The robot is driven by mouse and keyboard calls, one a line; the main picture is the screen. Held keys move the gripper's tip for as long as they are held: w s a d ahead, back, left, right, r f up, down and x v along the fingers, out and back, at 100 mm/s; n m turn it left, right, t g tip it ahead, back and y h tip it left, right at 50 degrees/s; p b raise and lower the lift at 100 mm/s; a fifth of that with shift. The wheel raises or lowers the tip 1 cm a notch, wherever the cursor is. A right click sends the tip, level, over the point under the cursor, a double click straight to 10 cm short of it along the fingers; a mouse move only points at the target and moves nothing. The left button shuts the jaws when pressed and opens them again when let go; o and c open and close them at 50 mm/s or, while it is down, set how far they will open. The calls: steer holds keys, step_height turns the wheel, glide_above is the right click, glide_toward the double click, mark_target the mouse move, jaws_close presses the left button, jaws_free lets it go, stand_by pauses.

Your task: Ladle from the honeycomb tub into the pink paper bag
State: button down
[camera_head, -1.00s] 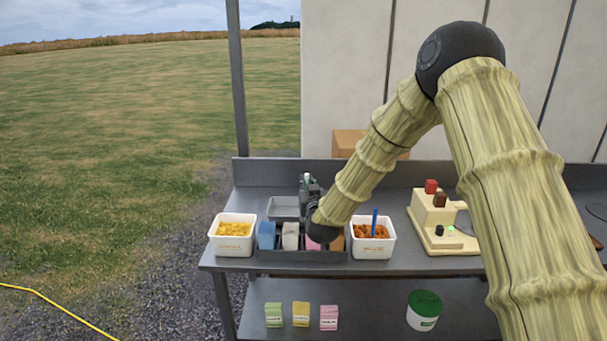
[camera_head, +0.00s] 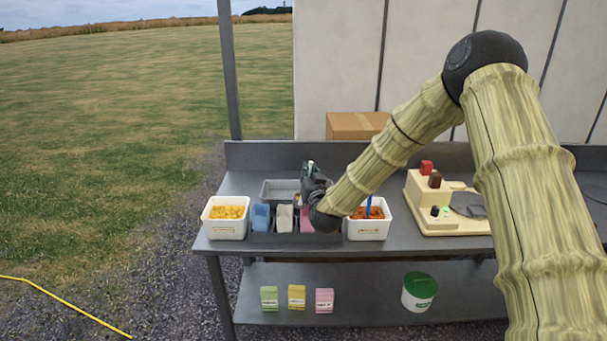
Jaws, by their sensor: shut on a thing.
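The pink paper bag (camera_head: 307,220) stands upright in a dark rack, partly covered by my wrist. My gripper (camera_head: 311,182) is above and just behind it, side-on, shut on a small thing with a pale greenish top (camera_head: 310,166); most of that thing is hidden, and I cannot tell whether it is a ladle. A white tub with yellow pieces (camera_head: 226,232) stands at the left. A white tub with orange-brown pieces (camera_head: 367,230) stands at the right, a blue handle (camera_head: 369,204) sticking up from it. Their labels are too small to read, so I cannot tell which is honeycomb.
A blue bag (camera_head: 261,218) and a white bag (camera_head: 285,218) share the dark rack (camera_head: 275,238). A grey tray (camera_head: 278,184) lies behind. A cream machine (camera_head: 430,205) stands right. Small packets (camera_head: 297,297) and a green-lidded bucket (camera_head: 420,291) sit on the lower shelf.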

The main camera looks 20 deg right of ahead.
steer(key=shift+s+d+f+m+t+h+b, duration=0.2)
steer(key=shift+s+d+f+m+h+b, duration=0.35)
steer(key=shift+d+f+m+b, duration=1.7)
steer(key=shift+s+d+f+m+t+h+b, duration=0.35)
steer(key=shift+d+f+m+b, duration=0.8)
steer(key=shift+m+b, duration=2.2)
steer(key=shift+s+d+f+m+t+h+b, duration=0.1)
steer(key=shift+s+d+f+m+h+b, duration=0.55)
steer(key=shift+d+f+m+b, duration=2)
steer(key=shift+a+r+n+b, duration=0.45)
steer(key=shift+a+r+b, duration=0.2)
steer(key=shift+a+r, duration=0.35)
